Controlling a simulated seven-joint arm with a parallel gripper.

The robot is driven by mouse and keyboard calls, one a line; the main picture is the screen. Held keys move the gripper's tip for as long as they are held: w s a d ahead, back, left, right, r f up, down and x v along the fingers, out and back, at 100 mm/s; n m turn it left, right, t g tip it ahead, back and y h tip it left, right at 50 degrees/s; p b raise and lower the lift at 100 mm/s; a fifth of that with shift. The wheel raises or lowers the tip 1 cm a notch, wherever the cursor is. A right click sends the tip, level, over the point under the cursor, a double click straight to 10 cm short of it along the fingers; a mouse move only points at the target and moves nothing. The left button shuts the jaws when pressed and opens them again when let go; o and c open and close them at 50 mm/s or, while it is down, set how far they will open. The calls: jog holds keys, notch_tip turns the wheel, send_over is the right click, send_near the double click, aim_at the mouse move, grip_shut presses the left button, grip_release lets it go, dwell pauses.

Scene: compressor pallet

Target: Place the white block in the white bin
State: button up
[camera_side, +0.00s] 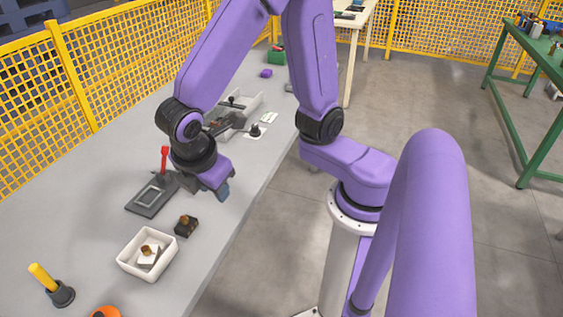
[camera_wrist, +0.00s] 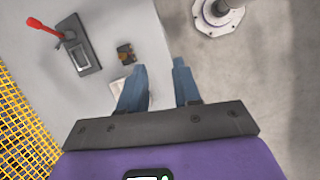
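The white bin (camera_side: 125,262) stands on the grey table in the near part of the side view. A white block (camera_side: 147,262) sits inside it, tilted, with a small brown piece (camera_side: 146,249) on or against it. My gripper (camera_side: 222,192) is above the table, up and to the right of the bin in the side view, not touching it. In the wrist view my gripper (camera_wrist: 160,82) has its two blue fingers apart with nothing between them. A pale shape beside the left finger there is mostly hidden; I cannot tell whether it is the bin.
A dark block with a brown top (camera_side: 186,226) lies near the bin. A dark fixture with a red handle (camera_side: 152,196) is behind it. A yellow-handled tool in a holder (camera_side: 58,290) and an orange item (camera_side: 105,312) are nearer. A yellow fence (camera_side: 60,100) borders the table.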

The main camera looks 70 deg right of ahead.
jog(key=s+d+r+m+g+y, duration=0.1)
jog(key=s+d+r+m+y, duration=0.1)
jog(key=s+d, duration=0.6)
jog(key=s+m+y, duration=0.1)
jog(key=s+y, duration=0.1)
jog(key=s, duration=0.1)
jog(key=shift+d, duration=0.15)
